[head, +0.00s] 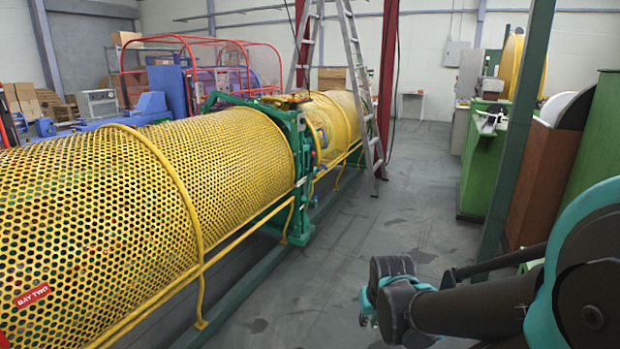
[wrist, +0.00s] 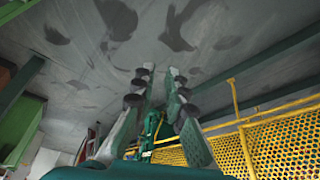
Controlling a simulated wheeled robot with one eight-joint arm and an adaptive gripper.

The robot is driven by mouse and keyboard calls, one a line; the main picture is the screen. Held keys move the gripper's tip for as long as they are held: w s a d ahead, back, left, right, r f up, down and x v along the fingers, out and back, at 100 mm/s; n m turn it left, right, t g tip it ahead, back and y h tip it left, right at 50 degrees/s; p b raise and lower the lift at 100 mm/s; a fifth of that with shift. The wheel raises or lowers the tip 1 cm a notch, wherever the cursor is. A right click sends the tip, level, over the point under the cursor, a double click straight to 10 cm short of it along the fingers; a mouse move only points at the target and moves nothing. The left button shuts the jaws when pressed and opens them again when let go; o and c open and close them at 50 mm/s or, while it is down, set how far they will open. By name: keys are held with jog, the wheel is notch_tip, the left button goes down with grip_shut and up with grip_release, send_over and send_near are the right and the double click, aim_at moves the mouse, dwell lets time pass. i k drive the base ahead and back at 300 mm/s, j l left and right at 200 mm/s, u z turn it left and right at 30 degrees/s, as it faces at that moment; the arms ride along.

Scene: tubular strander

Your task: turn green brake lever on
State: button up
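A green frame (head: 303,180) stands around the yellow perforated guard (head: 225,165) of the strander in the head view. I cannot pick out the brake lever surely on it. In the wrist view a green upright part (wrist: 149,132) shows between and beyond my fingers, too small to tell whether it is the lever. My gripper (wrist: 160,71) has its two fingers apart with nothing between the tips. In the head view my arm is at lower right, over the aisle, well apart from the machine; the fingers are mostly hidden there.
A yellow rail (head: 225,250) runs along the guard, with a green base beam below. A stepladder (head: 358,80) stands by the machine's far end. A green post (head: 515,130) and green and brown cabinets (head: 545,180) line the right. The grey aisle floor (head: 370,235) between is clear.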

aim_at(310, 178)
jog(key=i+z, duration=0.4)
jog(key=i, duration=0.85)
jog(key=i+l, duration=0.1)
jog(key=i, duration=1.8)
jog(key=i+u, duration=0.25)
jog(key=i, duration=0.2)
jog(key=i+l+u, duration=0.2)
jog(key=i, duration=0.3)
jog(key=i+l+u, duration=0.25)
jog(key=i, duration=0.2)
